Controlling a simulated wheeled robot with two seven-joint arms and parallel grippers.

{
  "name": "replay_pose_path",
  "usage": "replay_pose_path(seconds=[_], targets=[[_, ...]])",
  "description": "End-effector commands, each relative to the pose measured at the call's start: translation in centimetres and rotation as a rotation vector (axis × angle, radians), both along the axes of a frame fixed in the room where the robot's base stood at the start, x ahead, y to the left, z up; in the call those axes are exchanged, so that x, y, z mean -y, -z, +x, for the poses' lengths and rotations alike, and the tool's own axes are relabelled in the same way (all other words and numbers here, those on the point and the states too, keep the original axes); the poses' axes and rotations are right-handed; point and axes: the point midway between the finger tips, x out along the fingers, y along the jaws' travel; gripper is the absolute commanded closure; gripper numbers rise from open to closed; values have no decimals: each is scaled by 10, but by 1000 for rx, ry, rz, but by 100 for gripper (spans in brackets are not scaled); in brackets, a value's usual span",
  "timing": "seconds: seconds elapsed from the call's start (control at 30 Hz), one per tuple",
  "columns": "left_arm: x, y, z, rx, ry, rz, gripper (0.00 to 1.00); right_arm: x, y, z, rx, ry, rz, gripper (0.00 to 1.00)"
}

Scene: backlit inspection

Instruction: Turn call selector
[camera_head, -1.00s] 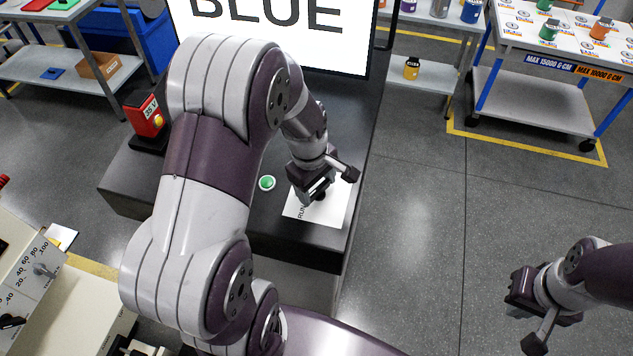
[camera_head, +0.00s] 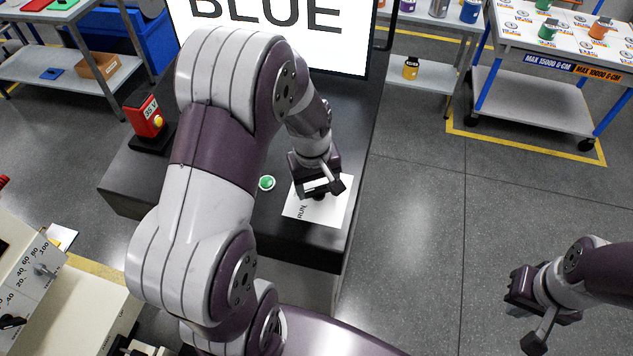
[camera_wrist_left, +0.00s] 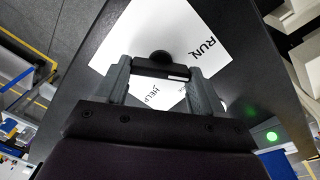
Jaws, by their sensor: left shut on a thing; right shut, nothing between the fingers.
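The call selector (camera_wrist_left: 150,69) is a black bar-shaped handle with a round black end, on a white label plate (camera_head: 333,209). In the left wrist view the plate (camera_wrist_left: 170,25) reads RUN on one side and HELP on another. My left gripper (camera_head: 320,193) is over the plate, shut on the selector. In the left wrist view its fingers (camera_wrist_left: 162,75) stand at either end of the handle. In the head view the gripper mostly hides the selector. My right gripper (camera_head: 523,318) is shut and empty at the lower right, away from the dark bench.
A green button (camera_head: 267,183) is left of the plate on the dark bench (camera_head: 290,232). A red box reading 35 V (camera_head: 146,118) stands at the bench's left. A screen (camera_head: 340,45) reading BLUE is behind. Open floor lies to the right.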

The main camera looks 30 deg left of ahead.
Motion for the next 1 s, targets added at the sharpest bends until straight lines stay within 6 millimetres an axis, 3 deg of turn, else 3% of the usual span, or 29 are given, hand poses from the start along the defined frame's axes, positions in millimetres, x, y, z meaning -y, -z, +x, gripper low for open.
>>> replay_pose_path(seconds=[1.0], targets=[[5, -5, 6, -25, 950, 158, 62, 0, -11, 0, 0, 0, 0, 100]])
